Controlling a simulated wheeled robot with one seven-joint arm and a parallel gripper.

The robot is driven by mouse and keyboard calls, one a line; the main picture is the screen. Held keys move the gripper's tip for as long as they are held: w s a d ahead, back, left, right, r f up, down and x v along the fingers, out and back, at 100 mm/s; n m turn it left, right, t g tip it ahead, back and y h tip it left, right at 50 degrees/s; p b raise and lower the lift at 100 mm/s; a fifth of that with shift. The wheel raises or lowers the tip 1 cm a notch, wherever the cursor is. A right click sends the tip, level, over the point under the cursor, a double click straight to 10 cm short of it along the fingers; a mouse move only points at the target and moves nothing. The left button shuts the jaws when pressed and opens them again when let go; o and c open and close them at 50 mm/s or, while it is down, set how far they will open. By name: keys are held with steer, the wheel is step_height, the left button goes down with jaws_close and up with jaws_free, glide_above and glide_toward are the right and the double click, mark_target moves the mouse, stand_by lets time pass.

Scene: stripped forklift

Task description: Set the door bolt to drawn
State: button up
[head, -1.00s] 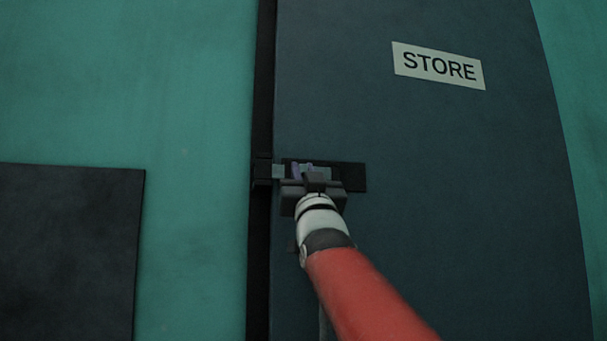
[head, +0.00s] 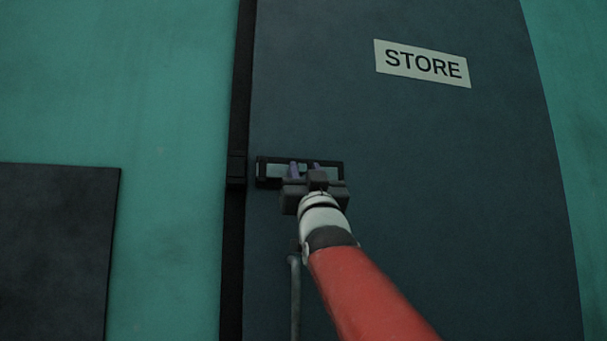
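The door bolt (head: 277,171) is a pale bar in a dark frame on the grey-blue door (head: 420,200). Its left end lies within the frame, and a gap parts it from the dark keeper (head: 236,170) on the door post. My gripper (head: 305,168) is at the right half of the bolt, with two purplish fingers in front of the bar, a little apart. The gripper body hides the bolt's handle, so I cannot tell whether the fingers hold it.
A pale STORE sign (head: 422,64) is on the upper door. A thin grey handle bar (head: 295,295) stands below the bolt, beside my arm. A dark panel (head: 55,250) is on the green wall (head: 120,80) at the left.

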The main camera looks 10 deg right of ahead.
steer(key=shift+o, duration=0.4)
steer(key=shift+a, duration=0.1)
steer(key=shift+f, duration=0.1)
steer(key=shift+s+f+b, duration=0.3)
steer(key=shift+b, duration=0.05)
steer(key=b+v, duration=0.3)
steer(key=v, duration=0.3)
steer(key=shift+s+f, duration=0.25)
steer(key=shift+s, duration=0.1)
